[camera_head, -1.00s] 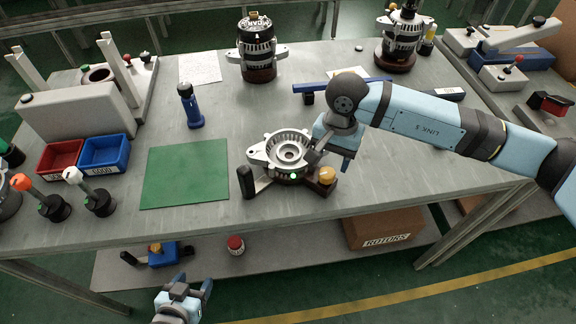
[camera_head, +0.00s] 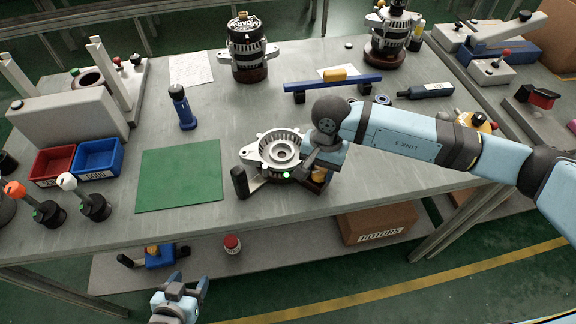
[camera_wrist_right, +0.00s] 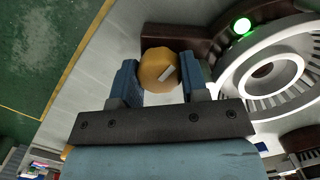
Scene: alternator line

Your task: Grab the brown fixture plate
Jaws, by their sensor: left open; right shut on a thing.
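The brown fixture plate (camera_wrist_right: 190,38) lies on the workbench under a silver alternator housing (camera_head: 272,150), with a black handle (camera_head: 240,182) at its left end and a yellow knob (camera_wrist_right: 159,67) at its right. My right gripper (camera_head: 319,172) is down over the knob end and hides most of it in the head view. In the right wrist view, its fingers (camera_wrist_right: 161,82) stand on both sides of the knob, shut on it. A green light glows on the fixture. My left gripper (camera_head: 186,284) is open and empty, low in front of the bench.
A green mat (camera_head: 180,176) lies left of the fixture, with red (camera_head: 52,163) and blue bins (camera_head: 98,158) beyond. A rotor box (camera_head: 376,222) sits on the lower shelf.

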